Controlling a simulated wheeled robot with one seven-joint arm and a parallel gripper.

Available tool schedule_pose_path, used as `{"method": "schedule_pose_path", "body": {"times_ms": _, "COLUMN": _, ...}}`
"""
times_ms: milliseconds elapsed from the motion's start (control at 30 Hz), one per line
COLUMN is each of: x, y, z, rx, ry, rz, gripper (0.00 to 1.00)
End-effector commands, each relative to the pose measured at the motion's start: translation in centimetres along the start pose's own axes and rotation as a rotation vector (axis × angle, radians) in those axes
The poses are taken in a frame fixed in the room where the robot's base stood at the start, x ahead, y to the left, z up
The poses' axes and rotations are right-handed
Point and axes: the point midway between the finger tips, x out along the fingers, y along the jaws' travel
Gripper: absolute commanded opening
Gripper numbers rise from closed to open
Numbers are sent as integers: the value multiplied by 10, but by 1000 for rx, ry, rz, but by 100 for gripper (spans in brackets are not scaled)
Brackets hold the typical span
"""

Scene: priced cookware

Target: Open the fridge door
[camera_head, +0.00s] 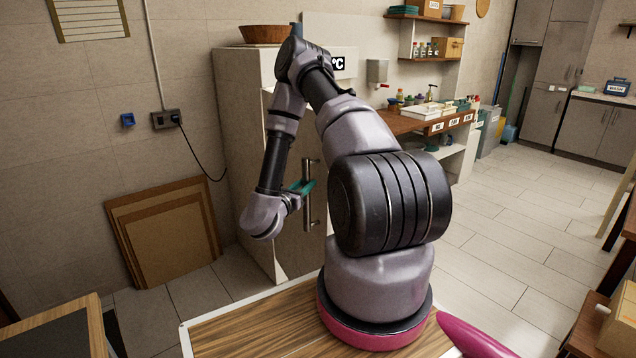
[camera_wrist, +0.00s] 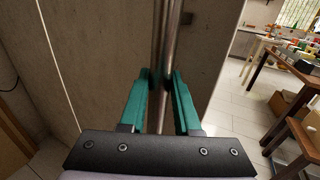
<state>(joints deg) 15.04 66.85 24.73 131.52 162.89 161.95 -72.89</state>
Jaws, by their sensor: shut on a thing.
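The fridge (camera_head: 245,165) is a tall beige cabinet left of the middle in the head view, partly hidden by my arm. Its upright metal bar handle (camera_head: 308,205) is on the door front. My gripper (camera_head: 306,188) has teal fingers and is at the handle. In the wrist view the handle (camera_wrist: 162,95) runs between the fingertips of my gripper (camera_wrist: 161,78), which are shut on it. The door face (camera_wrist: 110,55) fills the left and middle of that view. No open gap at the door is clear in either view.
A wooden bowl (camera_head: 263,34) sits on top of the fridge. Brown boards (camera_head: 165,235) lean on the wall to its left. A wooden counter (camera_head: 425,120) with jars stands to the right. Tiled floor (camera_head: 490,235) is free on the right.

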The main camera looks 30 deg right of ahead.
Motion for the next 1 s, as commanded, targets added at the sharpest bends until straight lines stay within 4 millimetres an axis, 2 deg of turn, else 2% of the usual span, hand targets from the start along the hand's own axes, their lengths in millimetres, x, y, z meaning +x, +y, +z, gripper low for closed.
{"method": "schedule_pose_path", "body": {"times_ms": 100, "x": -2, "y": 6, "z": 1, "rx": 6, "ry": -3, "rz": -2, "gripper": 0}}
{"method": "schedule_pose_path", "body": {"times_ms": 433, "x": -2, "y": 7, "z": 2, "rx": 8, "ry": -5, "rz": 0, "gripper": 0}}
{"method": "schedule_pose_path", "body": {"times_ms": 467, "x": -2, "y": 8, "z": 2, "rx": 8, "ry": -5, "rz": 0, "gripper": 39}}
{"method": "schedule_pose_path", "body": {"times_ms": 500, "x": -2, "y": 7, "z": 2, "rx": 7, "ry": -4, "rz": 0, "gripper": 54}}
{"method": "schedule_pose_path", "body": {"times_ms": 533, "x": -2, "y": 7, "z": 2, "rx": 7, "ry": -4, "rz": 0, "gripper": 61}}
{"method": "schedule_pose_path", "body": {"times_ms": 867, "x": -2, "y": 5, "z": 3, "rx": 4, "ry": -2, "rz": -4, "gripper": 61}}
{"method": "schedule_pose_path", "body": {"times_ms": 1000, "x": -2, "y": 5, "z": 17, "rx": 6, "ry": -4, "rz": -4, "gripper": 61}}
